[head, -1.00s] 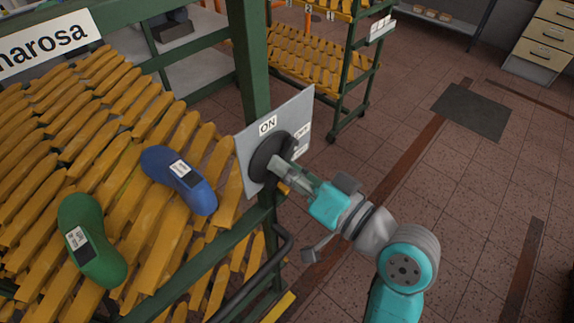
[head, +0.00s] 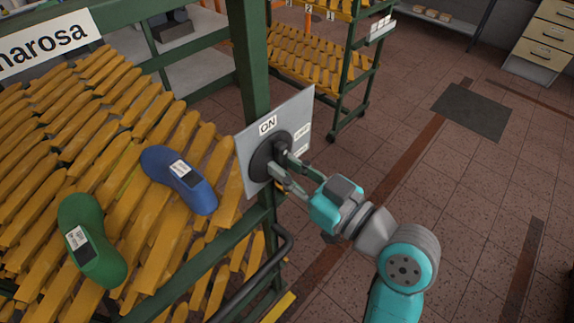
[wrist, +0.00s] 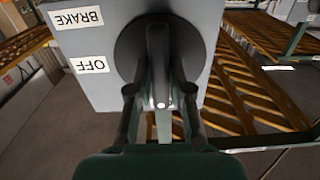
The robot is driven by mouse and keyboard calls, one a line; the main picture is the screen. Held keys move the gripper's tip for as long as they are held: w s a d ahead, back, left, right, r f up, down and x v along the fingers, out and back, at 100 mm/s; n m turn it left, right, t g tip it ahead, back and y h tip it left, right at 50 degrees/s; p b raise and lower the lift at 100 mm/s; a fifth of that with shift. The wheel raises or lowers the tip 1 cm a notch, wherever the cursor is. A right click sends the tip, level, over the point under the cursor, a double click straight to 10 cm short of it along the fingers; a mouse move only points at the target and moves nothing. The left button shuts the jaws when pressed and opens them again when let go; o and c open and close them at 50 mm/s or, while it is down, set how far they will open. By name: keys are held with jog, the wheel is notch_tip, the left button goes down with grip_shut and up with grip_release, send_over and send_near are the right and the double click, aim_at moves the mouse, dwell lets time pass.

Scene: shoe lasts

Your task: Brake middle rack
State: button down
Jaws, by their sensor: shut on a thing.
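A grey switch plate (head: 249,150) is fixed to the green rack post and carries a round black rotary knob (head: 262,160). It has an ON label (head: 267,124) at top and two small labels at its right side. In the wrist view, the BRAKE label (wrist: 76,18) and OFF label (wrist: 91,65) appear upside down, left of the knob. The knob's bar handle (wrist: 158,60) stands vertical there, with a white dot at its lower end. My gripper (head: 290,171) is shut on the handle, one finger on each side. The handle's exact setting cannot be told.
The near rack's sloped yellow slats (head: 120,150) hold a blue shoe last (head: 185,185) and a green shoe last (head: 88,240). Another rack (head: 300,60) with yellow slats stands behind. A dark mat (head: 472,110) lies on the open tiled floor at right.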

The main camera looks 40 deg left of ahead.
dwell(0.3)
jog(key=c, duration=1.1)
grip_release()
jog(key=shift+o, duration=0.2)
jog(key=shift+d, duration=0.1)
jog(key=d, duration=1.2)
jog(key=shift+s, duration=0.45)
jog(key=shift+a, duration=0.1)
jog(key=shift+f, duration=0.1)
